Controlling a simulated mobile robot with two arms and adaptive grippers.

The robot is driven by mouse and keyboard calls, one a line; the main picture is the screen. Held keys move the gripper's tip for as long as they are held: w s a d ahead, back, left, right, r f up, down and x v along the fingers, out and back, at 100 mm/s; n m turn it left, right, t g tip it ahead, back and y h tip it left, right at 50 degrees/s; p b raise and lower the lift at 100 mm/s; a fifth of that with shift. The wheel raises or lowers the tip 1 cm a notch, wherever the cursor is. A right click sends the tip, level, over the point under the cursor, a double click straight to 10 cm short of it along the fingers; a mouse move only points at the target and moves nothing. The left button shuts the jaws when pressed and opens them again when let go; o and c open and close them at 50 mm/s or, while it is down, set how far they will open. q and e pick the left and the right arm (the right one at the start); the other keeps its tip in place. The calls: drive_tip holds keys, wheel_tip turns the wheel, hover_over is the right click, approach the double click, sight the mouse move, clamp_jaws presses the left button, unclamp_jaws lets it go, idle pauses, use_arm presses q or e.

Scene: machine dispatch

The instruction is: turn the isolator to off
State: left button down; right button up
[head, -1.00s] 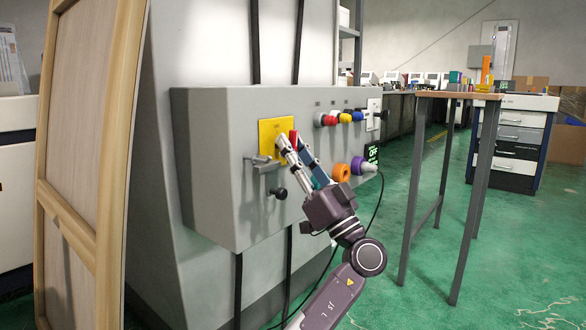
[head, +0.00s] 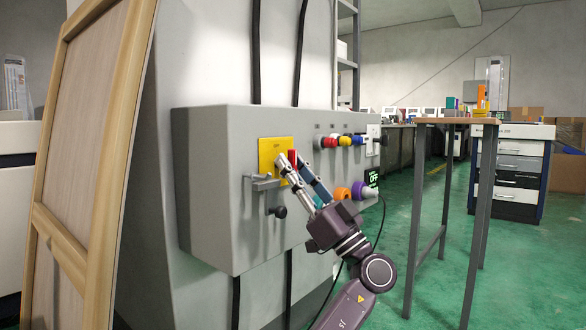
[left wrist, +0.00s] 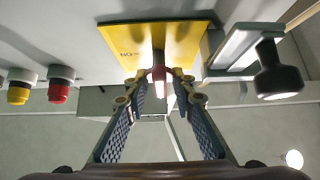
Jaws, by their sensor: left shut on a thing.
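The isolator is a yellow plate (head: 270,150) with a red handle (head: 292,157), on the front of a grey control box. In the left wrist view the yellow plate (left wrist: 125,38) bears letters seen upside down, and the red handle (left wrist: 159,74) sticks out from it. My left gripper (head: 290,163) is at the handle, with its fingertips on either side of it, shut on it. In the left wrist view the gripper (left wrist: 160,84) hides part of the handle's end. My right gripper is not in view.
Coloured buttons (head: 345,141), orange (head: 342,194) and purple knobs, and a small screen reading OFF (head: 372,178) are to the right. A wooden panel (head: 95,130) leans at left; a table (head: 455,121) stands right.

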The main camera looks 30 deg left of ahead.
use_arm(q)
drive_tip(key=c, duration=2)
unclamp_jaws()
drive_tip(key=shift+d+f, duration=0.1)
drive_tip(key=v, duration=1.2)
drive_tip(key=shift+w+m+t, duration=0.15)
drive_tip(key=shift+m+t, duration=0.15)
